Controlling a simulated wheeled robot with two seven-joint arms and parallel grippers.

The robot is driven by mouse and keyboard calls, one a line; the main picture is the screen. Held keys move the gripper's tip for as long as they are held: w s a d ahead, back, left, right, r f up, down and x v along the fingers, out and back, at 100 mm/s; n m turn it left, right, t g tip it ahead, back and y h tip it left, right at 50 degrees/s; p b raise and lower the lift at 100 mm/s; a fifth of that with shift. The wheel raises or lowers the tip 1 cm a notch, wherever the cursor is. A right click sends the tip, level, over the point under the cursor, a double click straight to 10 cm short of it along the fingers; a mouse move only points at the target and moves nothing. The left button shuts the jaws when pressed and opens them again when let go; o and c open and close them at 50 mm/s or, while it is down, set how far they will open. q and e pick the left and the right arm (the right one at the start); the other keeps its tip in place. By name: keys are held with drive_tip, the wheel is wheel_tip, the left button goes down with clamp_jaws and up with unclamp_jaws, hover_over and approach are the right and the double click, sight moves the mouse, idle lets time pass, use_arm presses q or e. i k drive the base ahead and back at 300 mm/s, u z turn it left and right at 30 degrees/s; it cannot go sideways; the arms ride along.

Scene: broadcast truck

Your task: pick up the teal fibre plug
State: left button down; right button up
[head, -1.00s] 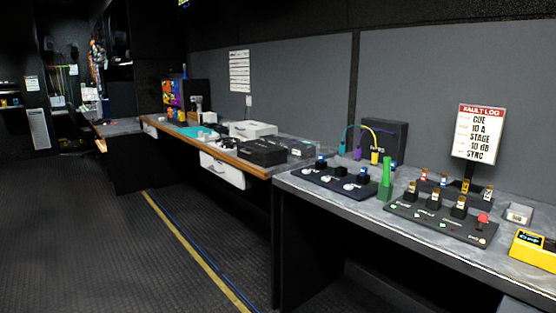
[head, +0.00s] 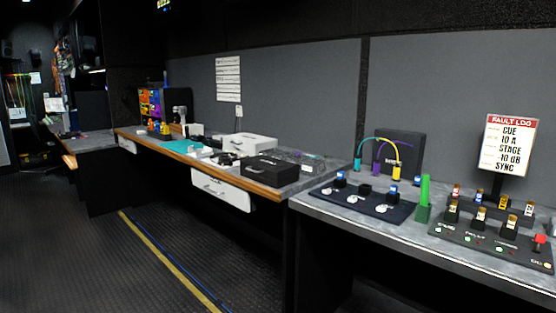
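The teal fibre plug (head: 358,164) stands upright at the back of the near right-hand worktop. A cable arcs up from the plugs there. It stands left of a purple plug (head: 376,169) and a yellow plug (head: 396,173), in front of a dark box (head: 408,148). How its lower end is seated is too small to tell. Neither of my grippers is in view.
A dark panel with knobs (head: 362,203) lies in front of the plugs. A green upright piece (head: 424,200) stands right of it, then a switch panel (head: 490,246) and a fault log sign (head: 508,148). Open floor (head: 90,270) lies left of the worktop (head: 330,212).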

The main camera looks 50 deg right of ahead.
sight(357, 161)
drive_tip(key=z, duration=0.3)
drive_tip(key=i, duration=1.25)
drive_tip(key=z, duration=0.9)
